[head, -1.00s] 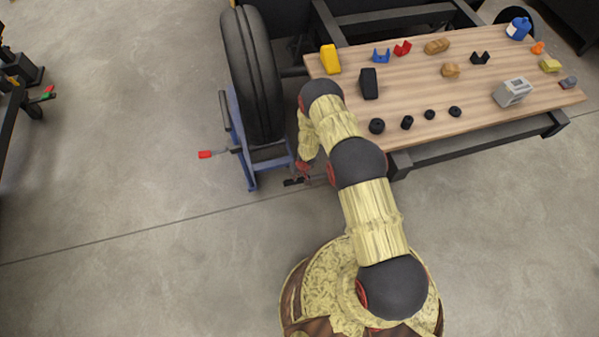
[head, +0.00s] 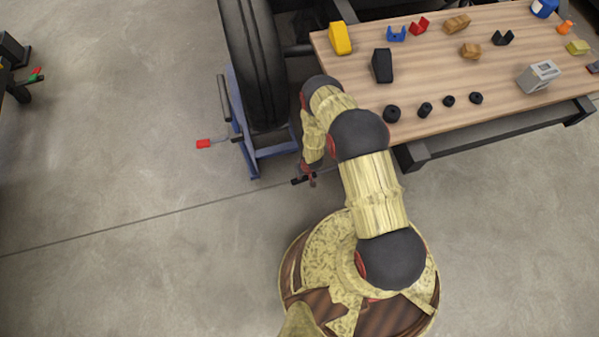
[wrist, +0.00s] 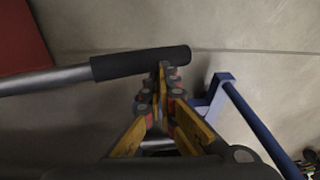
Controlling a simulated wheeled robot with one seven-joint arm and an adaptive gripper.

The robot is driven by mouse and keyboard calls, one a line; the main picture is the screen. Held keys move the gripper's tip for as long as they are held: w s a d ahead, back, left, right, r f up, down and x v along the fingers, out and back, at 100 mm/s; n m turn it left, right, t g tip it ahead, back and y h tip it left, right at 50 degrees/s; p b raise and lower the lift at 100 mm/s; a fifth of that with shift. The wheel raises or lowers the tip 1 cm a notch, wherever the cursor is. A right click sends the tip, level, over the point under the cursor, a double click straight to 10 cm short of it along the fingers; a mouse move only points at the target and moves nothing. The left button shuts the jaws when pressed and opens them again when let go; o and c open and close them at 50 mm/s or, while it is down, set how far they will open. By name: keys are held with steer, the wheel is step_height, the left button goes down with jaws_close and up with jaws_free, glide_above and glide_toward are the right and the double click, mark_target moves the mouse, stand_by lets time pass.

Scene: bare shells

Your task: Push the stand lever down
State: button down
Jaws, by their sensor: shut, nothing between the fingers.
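A blue stand (head: 255,160) holds a large upright black wheel (head: 253,70) left of the workbench. A lever with a red tip (head: 204,143) sticks out to the left from the stand. A grey bar with a black grip (head: 299,181) lies low, right of the stand. My gripper (head: 308,172) is at this grip, pointing down. In the wrist view, my gripper (wrist: 163,72) is shut and empty, its fingertips over the black grip (wrist: 140,62) near its free end. I cannot tell if they touch. The stand (wrist: 222,88) shows at the right; the bar's root is hidden.
The wooden workbench (head: 455,85) is close to the right of my arm, with a yellow block (head: 340,38), a black block (head: 382,66), a grey box (head: 538,76) and several small parts on it. Open floor (head: 130,200) lies to the left.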

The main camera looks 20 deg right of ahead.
steer(key=shift+r, duration=0.1)
steer(key=s+a+r+p, duration=0.1)
steer(key=a+r+p, duration=0.4)
steer(key=r, duration=0.7)
steer(key=shift+s+a+p, duration=0.15)
steer(key=shift+a+p, duration=0.2)
steer(key=shift+p, duration=0.05)
steer(key=shift+r, duration=0.1)
